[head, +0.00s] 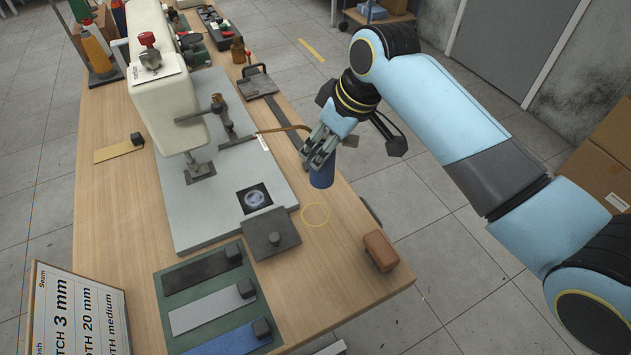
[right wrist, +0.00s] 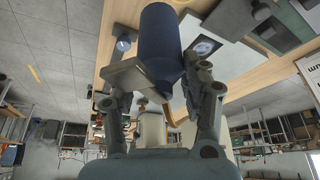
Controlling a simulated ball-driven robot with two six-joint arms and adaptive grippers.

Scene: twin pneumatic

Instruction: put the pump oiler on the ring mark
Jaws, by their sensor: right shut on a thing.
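The pump oiler is a dark blue can (head: 322,176) with a thin brass-coloured spout reaching left in the head view. My right gripper (head: 320,150) is shut on it near its top, and the fingers hide part of it. In the right wrist view the blue can (right wrist: 163,45) sits between the two fingers (right wrist: 172,90). The ring mark (head: 315,215) is a thin yellow circle on the wooden table. It is bare and lies just below the can in the head view. I cannot tell exactly how high the can is above the table. My left gripper is not in view.
A sewing machine (head: 165,90) stands on a grey plate (head: 210,215) left of the ring mark. A dark square plate (head: 270,233) lies close to the ring's left. A brown block (head: 380,251) sits near the table's right edge. A green mat (head: 205,270) holds several strips.

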